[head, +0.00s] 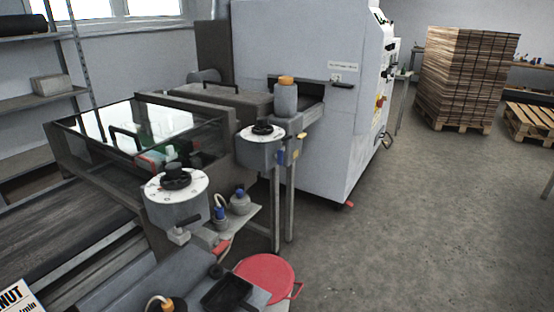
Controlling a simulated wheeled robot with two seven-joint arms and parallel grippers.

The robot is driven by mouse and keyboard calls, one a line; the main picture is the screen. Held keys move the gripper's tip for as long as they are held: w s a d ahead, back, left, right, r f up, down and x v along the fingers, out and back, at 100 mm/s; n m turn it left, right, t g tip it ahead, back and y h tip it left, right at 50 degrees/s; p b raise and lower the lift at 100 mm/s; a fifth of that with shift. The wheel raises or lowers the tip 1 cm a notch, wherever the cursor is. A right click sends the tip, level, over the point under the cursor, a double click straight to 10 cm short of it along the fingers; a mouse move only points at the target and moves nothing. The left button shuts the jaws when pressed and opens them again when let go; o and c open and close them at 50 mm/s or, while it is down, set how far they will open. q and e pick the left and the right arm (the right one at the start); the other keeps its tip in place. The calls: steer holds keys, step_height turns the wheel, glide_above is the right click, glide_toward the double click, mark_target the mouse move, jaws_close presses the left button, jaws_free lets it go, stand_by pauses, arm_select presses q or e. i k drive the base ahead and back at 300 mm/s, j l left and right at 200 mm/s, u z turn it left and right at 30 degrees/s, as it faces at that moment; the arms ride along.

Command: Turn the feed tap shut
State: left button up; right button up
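Neither of my grippers shows in the head view. I cannot tell for sure which part is the feed tap. A small red handle (222,247) sits low beside the pump shelf, below the near dial. A blue fitting (281,157) and a small yellow part (302,135) sit by the far dial. The near dial (177,184) and the far dial (262,132) are white discs with black knobs on grey housings. Whether any tap is open or shut is too small to tell.
A glass-covered conveyor machine (140,130) stands at left, before a large grey cabinet (300,50). A red round lid or bucket (268,280) and a black tray (227,290) are at the front. Open floor (430,210) lies right, with stacked boards (465,75) behind.

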mark_target(279, 155)
steer(key=i+l+u, duration=0.1)
steer(key=u, duration=0.25)
steer(key=i+l+u, duration=0.1)
steer(key=u, duration=0.25)
steer(key=l+u, duration=0.35)
steer(key=i+l+u, duration=0.15)
steer(key=l+u, duration=0.25)
steer(key=l, duration=0.8)
steer(key=l+u, duration=0.45)
steer(key=l, duration=0.75)
